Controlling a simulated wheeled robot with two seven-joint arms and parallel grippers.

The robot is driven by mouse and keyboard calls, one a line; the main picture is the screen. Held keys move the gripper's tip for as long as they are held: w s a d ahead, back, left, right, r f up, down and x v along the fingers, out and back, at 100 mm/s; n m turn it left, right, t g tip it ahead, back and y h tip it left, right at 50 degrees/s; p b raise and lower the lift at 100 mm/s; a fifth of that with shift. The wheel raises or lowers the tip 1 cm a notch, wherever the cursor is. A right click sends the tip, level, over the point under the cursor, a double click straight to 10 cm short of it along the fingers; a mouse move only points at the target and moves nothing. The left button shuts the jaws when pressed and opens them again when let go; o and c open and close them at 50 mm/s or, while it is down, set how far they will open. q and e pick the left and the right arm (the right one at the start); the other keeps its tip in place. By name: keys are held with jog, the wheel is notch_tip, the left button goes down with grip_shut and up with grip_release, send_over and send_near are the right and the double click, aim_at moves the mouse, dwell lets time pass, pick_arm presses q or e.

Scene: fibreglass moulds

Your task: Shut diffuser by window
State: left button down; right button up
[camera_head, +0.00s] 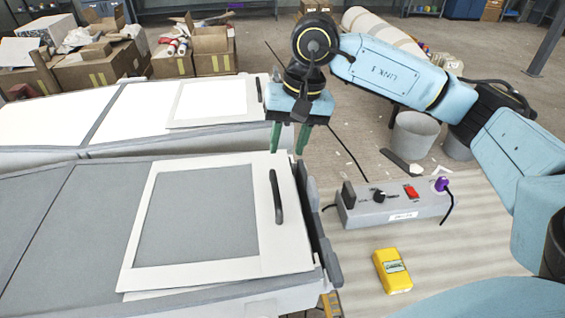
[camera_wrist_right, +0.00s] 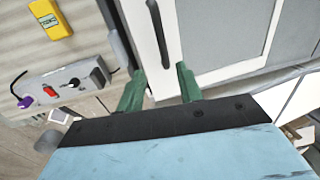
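Two framed panels with dark handles show in the head view. The near one (camera_head: 142,225) has a white frame around a grey pane and lies slightly skewed on a grey unit, with a pale edge showing beneath it. Its dark handle (camera_head: 277,197) is on its right side. The far one (camera_head: 213,101) is paler, with a handle (camera_head: 259,90) on its right. I cannot tell which is by the window. My right gripper (camera_head: 288,138) is open and empty, beyond the near panel's handle. In the wrist view its green fingers (camera_wrist_right: 160,88) point toward a handle (camera_wrist_right: 157,35), not gripping it. My left gripper is not in view.
A grey control box (camera_head: 395,207) with a red switch and purple plug stands right of the near unit, with a yellow device (camera_head: 392,271) in front. Buckets (camera_head: 413,136) and a pale roll (camera_head: 383,33) stand behind. Cardboard boxes (camera_head: 93,72) fill the back left.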

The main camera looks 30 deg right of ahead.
jog(key=r, duration=0.3)
jog(key=shift+s+d+r, duration=0.15)
jog(key=shift+d+r, duration=0.25)
